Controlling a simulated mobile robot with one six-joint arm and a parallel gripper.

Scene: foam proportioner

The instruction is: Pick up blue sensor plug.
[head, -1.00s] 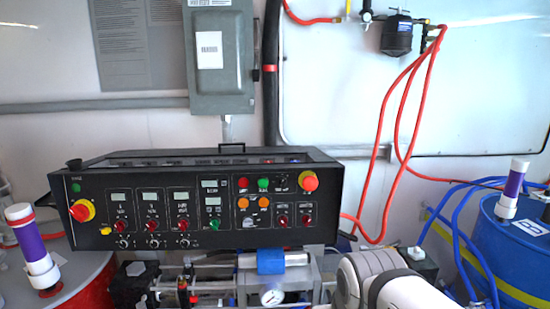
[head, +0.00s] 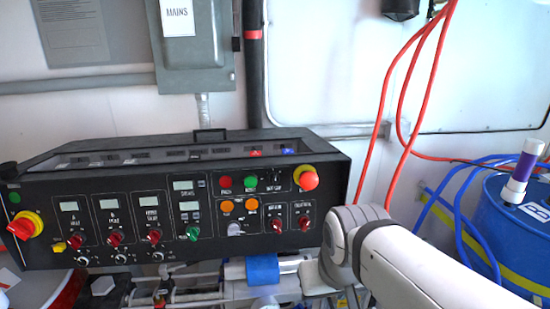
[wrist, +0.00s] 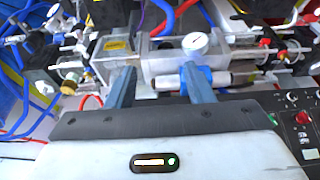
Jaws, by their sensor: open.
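My gripper (wrist: 158,69) is open and empty in the wrist view. A small blue piece (head: 288,151) lies on the console's top, right of a small red piece (head: 255,153). It may be the blue sensor plug, but it is too small to be sure. A larger blue cylinder (head: 262,268) sits below the console; it also shows in the wrist view (wrist: 206,77), near the right finger.
The black control console (head: 120,190) with knobs and displays fills the left and middle. Red hoses (head: 405,120) hang at the right. A blue drum (head: 510,225) with a purple-and-white tube (head: 524,170) stands far right.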

